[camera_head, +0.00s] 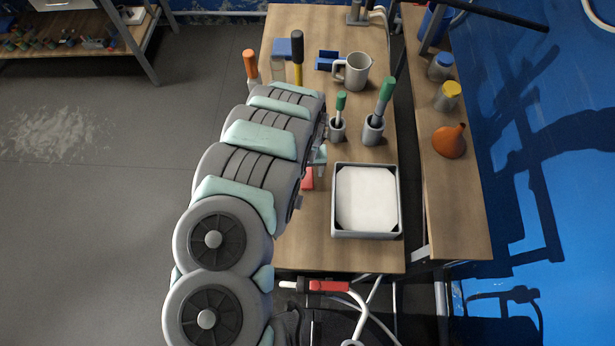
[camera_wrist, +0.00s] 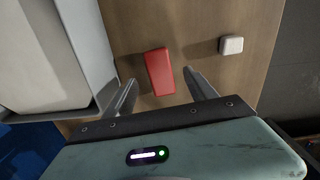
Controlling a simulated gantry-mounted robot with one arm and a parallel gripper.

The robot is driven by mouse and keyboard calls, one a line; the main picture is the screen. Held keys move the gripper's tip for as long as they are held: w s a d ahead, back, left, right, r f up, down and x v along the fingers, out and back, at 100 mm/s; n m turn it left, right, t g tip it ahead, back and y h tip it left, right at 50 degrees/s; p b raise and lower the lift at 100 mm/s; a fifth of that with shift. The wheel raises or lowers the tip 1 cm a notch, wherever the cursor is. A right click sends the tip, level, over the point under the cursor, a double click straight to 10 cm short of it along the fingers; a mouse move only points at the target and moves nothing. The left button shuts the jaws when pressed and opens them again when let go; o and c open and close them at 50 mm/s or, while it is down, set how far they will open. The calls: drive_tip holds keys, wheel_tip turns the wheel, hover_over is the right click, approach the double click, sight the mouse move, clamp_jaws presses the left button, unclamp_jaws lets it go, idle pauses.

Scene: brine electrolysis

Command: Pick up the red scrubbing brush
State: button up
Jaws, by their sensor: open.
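The red scrubbing brush (camera_wrist: 157,66) shows in the wrist view as a plain red block on the wooden table. Its near end lies in the picture between the two fingers of my gripper (camera_wrist: 160,77). The fingers are apart, with nothing held between them. I cannot tell how far above the brush they are. In the head view only a small red patch of the brush (camera_head: 308,180) shows beside my arm, which hides the rest of it and most of the gripper.
A grey tray (camera_head: 335,225) with white content stands right of the brush, and its wall (camera_wrist: 94,40) is close to one finger in the wrist view. A small white block (camera_wrist: 231,44) lies on the other side. Holders with green-handled tools (camera_head: 373,130) and a mug (camera_head: 356,72) stand farther back.

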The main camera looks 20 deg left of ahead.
sight(307, 176)
drive_tip(key=shift+w+a+f, duration=0.1)
drive_tip(key=shift+w+f, duration=0.05)
drive_tip(key=shift+f, duration=1.25)
drive_tip(key=shift+w+f, duration=0.15)
drive_tip(key=shift+f, duration=1.25)
clamp_jaws()
